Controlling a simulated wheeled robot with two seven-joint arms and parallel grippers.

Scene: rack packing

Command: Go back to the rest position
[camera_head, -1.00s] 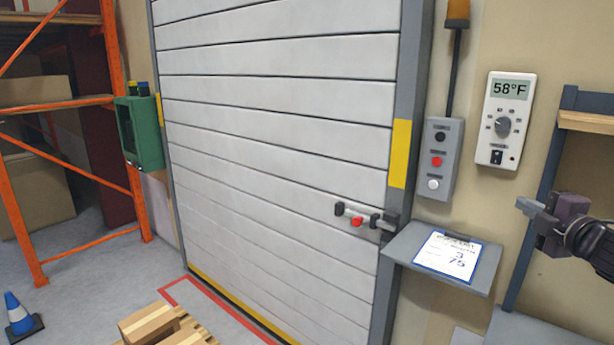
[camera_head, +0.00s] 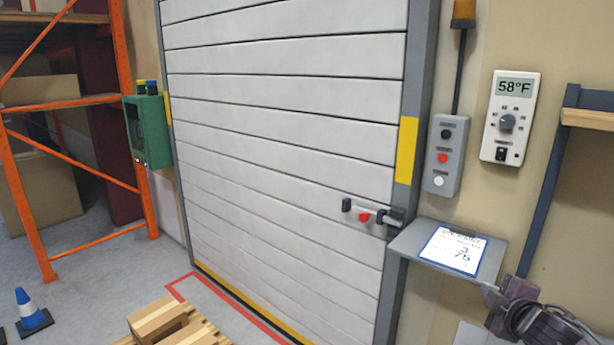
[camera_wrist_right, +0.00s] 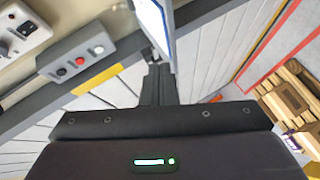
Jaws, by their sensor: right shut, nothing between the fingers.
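My right gripper (camera_head: 490,292) is at the lower right in the head view, beside and partly below the right end of the small grey shelf (camera_head: 408,240). Its fingers are shut with nothing between them. Whether it touches the shelf edge cannot be told. The shut fingers also show in the right wrist view (camera_wrist_right: 158,82), with the sheet on the shelf just beyond them. My left gripper is not in view.
A printed sheet (camera_head: 453,250) lies on the shelf. The white shutter door (camera_head: 280,150) has a latch (camera_head: 372,215). A button box (camera_head: 444,155) and a thermostat (camera_head: 507,118) are on the wall. A blue upright (camera_head: 548,190) stands right. A pallet with boxes (camera_head: 160,322) stands low left.

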